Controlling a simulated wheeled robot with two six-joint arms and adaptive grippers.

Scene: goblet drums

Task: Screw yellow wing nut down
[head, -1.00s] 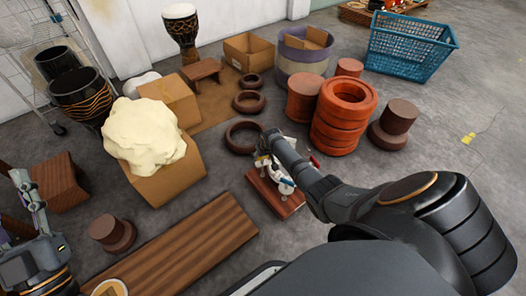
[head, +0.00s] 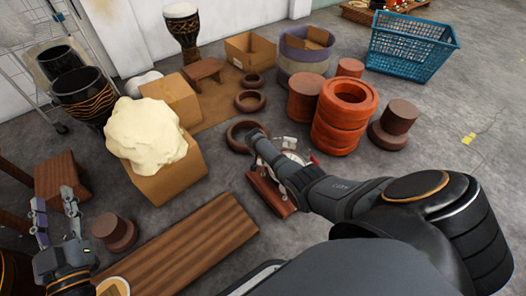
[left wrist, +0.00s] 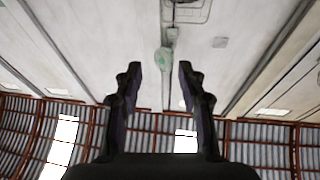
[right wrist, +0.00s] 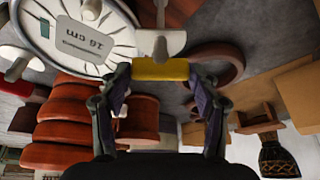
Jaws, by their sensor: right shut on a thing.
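The yellow wing nut (right wrist: 160,70) shows in the right wrist view as a yellow bar between my right fingertips. My right gripper (right wrist: 159,82) is shut on it. A white part with a post stands just beyond it. In the head view the dial (head: 292,158) is on a red-brown board (head: 268,192), and my right arm hides the wing nut. My left gripper (head: 53,202) is open and empty at the far left.
A stack of orange-red rings (head: 343,115) and brown cylinders (head: 305,95) stand behind the board. Brown rings (head: 245,133) lie on the floor nearby. A cardboard box with a cream lump (head: 147,135) and a long wooden plank (head: 185,250) are to the left. The right-hand floor is mostly clear.

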